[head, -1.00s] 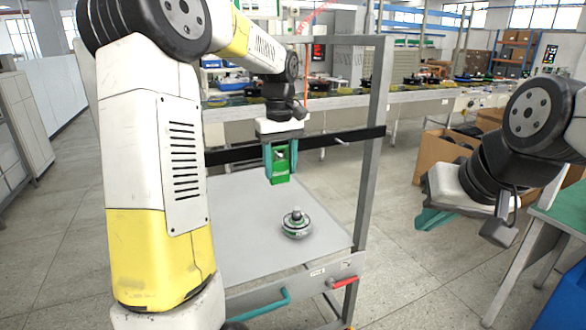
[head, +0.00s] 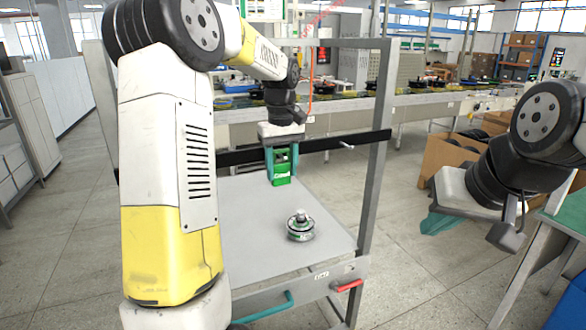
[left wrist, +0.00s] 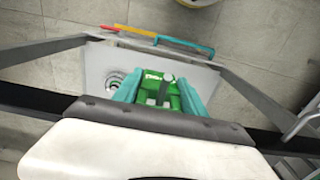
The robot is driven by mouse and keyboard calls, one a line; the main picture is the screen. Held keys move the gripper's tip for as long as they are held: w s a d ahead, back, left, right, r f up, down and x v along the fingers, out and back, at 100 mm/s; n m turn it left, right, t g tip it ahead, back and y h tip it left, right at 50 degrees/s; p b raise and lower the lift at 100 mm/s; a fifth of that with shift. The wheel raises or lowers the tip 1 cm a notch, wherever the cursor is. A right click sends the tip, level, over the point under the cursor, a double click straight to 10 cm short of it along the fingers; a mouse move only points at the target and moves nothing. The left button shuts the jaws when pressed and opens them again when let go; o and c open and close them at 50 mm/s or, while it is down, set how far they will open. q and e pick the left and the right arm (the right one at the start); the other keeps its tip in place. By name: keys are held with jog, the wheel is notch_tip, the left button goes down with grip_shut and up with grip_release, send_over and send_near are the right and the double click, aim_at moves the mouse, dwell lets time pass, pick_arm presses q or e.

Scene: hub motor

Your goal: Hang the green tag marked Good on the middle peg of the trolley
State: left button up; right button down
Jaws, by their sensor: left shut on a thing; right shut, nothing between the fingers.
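The green tag (head: 281,172) is between the teal fingers of my left gripper (head: 281,160), which is shut on it. The tag hangs upright in front of the black crossbar of the trolley (head: 372,200), above its grey tray. In the left wrist view the tag (left wrist: 152,84) shows between both fingers, with a grey peg-like part (left wrist: 165,86) by it; I cannot tell whether they touch. A small light peg or lever (head: 347,146) sticks out near the bar's right end. The middle peg is not clear in the head view. My right gripper (head: 437,222) is shut and empty, right of the trolley.
A round hub motor (head: 300,226) sits on the trolley tray. A teal handle (head: 265,309) and a red handle (head: 349,286) are at the trolley's front. Cardboard boxes (head: 445,165) and a green-topped table (head: 572,218) stand at the right. Floor between trolley and table is clear.

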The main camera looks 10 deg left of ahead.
pick_arm(q)
jog(key=o, duration=1.4)
jog(key=shift+o, duration=0.2)
notch_tip(320, 180, up, 8)
jog(key=shift+f, duration=0.25)
jog(key=s+d+r+m+t, duration=0.1)
jog(key=s+r+m+t, duration=0.2)
jog(key=s, duration=0.8)
jog(key=s+d+f+m+t+h, duration=0.1)
jog(key=s+f+m, duration=0.1)
jog(key=s, duration=0.5)
jog(key=s+d+f+m+t+h, duration=0.1)
jog(key=s+f+m+t, duration=0.1)
jog(key=s+f, duration=0.2)
jog(key=s, duration=0.3)
jog(key=shift+s, duration=0.15)
